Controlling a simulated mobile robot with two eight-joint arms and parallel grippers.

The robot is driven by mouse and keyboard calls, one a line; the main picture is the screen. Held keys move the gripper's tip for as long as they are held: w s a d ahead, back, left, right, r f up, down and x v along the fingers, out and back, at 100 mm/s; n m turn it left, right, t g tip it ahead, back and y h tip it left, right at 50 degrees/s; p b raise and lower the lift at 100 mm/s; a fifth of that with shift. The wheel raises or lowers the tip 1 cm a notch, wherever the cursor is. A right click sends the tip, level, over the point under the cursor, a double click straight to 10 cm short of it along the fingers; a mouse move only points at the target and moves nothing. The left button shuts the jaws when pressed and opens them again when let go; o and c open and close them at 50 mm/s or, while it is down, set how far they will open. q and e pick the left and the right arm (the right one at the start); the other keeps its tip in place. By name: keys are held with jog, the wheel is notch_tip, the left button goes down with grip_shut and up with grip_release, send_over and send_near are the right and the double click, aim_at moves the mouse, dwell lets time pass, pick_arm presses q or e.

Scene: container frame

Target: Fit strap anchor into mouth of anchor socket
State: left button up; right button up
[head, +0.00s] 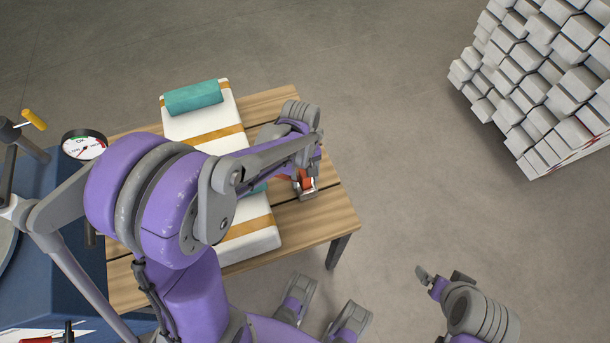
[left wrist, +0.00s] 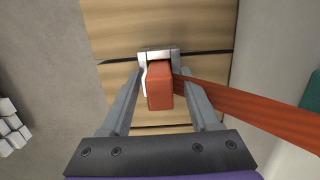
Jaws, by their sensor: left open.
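A red-orange block, seemingly the strap anchor (left wrist: 160,92), lies between the fingers of my left gripper (left wrist: 160,80) in the left wrist view. An orange strap (left wrist: 245,108) runs from beside it to the right. A pale metal bracket, seemingly the anchor socket (left wrist: 158,54), is at the block's far end on the wooden slats. I cannot tell how deep the block sits in it. My left gripper is open, with one finger on each side of the block. In the head view the block (head: 304,181) shows small beside my left gripper (head: 306,188). My right gripper (head: 441,278) is away from the table.
The slatted wooden table (head: 325,215) carries a long white case (head: 195,122) with yellow bands and a teal roll (head: 195,97). A dial gauge (head: 84,146) stands at the left. Pale blocks (head: 545,80) are stacked at the upper right. The floor between is clear.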

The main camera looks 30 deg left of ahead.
pick_arm(q)
jog(key=shift+r, duration=0.1)
jog(key=shift+r, duration=0.3)
jog(key=r, duration=0.3)
jog(key=r+p, duration=0.1)
jog(key=r, duration=0.3)
jog(key=w+a+r+p, duration=0.1)
jog(key=r, duration=0.2)
jog(key=shift+r, duration=0.6)
jog(key=shift+s+r, duration=0.2)
jog(key=s+d+f+m+t, duration=0.1)
jog(key=s+d+m+t, duration=0.1)
jog(key=s+m, duration=0.3)
jog(key=s+d+m+t+y, duration=0.1)
jog(key=s+d+m+t, duration=0.1)
jog(key=s+m+t, duration=0.2)
jog(key=shift+s+d+f+m, duration=0.15)
jog(key=shift+s+f+m, duration=0.25)
jog(key=shift+s, duration=1.15)
